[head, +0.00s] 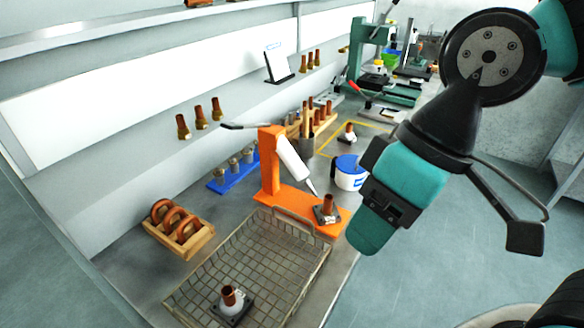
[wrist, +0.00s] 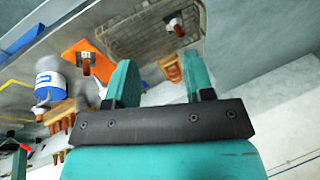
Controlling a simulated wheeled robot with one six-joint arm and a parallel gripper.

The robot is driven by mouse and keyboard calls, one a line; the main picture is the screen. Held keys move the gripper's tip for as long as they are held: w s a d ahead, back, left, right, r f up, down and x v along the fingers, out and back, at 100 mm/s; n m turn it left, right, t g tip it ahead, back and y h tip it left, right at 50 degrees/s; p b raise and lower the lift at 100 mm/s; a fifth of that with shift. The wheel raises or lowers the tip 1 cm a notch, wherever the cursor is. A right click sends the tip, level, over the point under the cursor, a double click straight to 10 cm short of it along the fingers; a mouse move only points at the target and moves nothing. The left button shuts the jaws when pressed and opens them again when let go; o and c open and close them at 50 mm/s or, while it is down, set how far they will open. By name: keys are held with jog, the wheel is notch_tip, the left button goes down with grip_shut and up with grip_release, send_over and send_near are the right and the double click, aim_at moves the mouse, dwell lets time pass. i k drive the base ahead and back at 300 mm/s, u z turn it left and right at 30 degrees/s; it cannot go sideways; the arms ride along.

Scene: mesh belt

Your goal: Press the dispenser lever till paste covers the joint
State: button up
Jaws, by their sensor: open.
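The dispenser is an orange stand (head: 270,165) with a white paste tube (head: 294,160) slanting down to a thin nozzle. Its dark lever (head: 245,126) sticks out to the left at the top of the stand. Under the nozzle, on the orange base, stands a copper joint (head: 328,205) on a dark square plate; it also shows in the wrist view (wrist: 85,66). Paste on this joint is too small to make out. My gripper (head: 372,230) is open and empty, to the right of the dispenser and apart from it. Its two teal fingers show spread in the wrist view (wrist: 160,80).
A wire basket (head: 205,264) in front holds another copper joint (head: 231,298) with a white collar. A white-and-blue pot (head: 349,174) stands right of the dispenser. A wooden rack of copper bends (head: 180,232) and a blue rack (head: 234,172) stand to the left.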

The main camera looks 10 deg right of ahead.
aim_at(231, 127)
jog(key=k, duration=0.5)
jog(key=z, duration=1.8)
jog(key=i, duration=0.75)
jog(key=u, duration=2.75)
jog(key=i, duration=0.5)
jog(key=z, duration=0.05)
